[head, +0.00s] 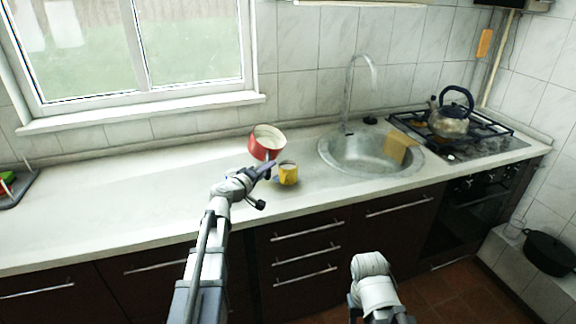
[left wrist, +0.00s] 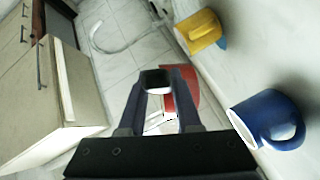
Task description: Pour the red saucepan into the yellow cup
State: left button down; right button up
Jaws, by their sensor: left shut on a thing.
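The red saucepan (head: 265,150), pale inside, is held up over the counter, its rim slightly tilted in the head view. My left gripper (head: 266,169) is shut on its handle, and the pan's red side also shows beyond the fingers in the left wrist view (left wrist: 182,88). The yellow cup (head: 288,175) stands upright on the counter, just right of and below the pan in the head view; it also shows in the left wrist view (left wrist: 199,31). The pan's contents cannot be made out. My right gripper is out of view.
A blue mug (left wrist: 262,116) stands near my left gripper. The sink (head: 350,155), with a yellow-brown block (head: 398,149) in it, lies right of the cup. A kettle (head: 449,122) stands on the stove (head: 490,140). The counter's left stretch is mostly clear.

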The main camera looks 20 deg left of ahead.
pick_arm(q)
jog(key=shift+s+d+r, duration=0.1)
jog(key=shift+d+r, duration=0.1)
jog(key=shift+d, duration=0.05)
dwell(0.4)
jog(key=shift+s+d+f+m+y, duration=0.15)
jog(key=shift+d+m+y, duration=0.15)
jog(key=shift+d+m, duration=0.5)
dwell(1.7)
jog(key=shift+a, duration=0.2)
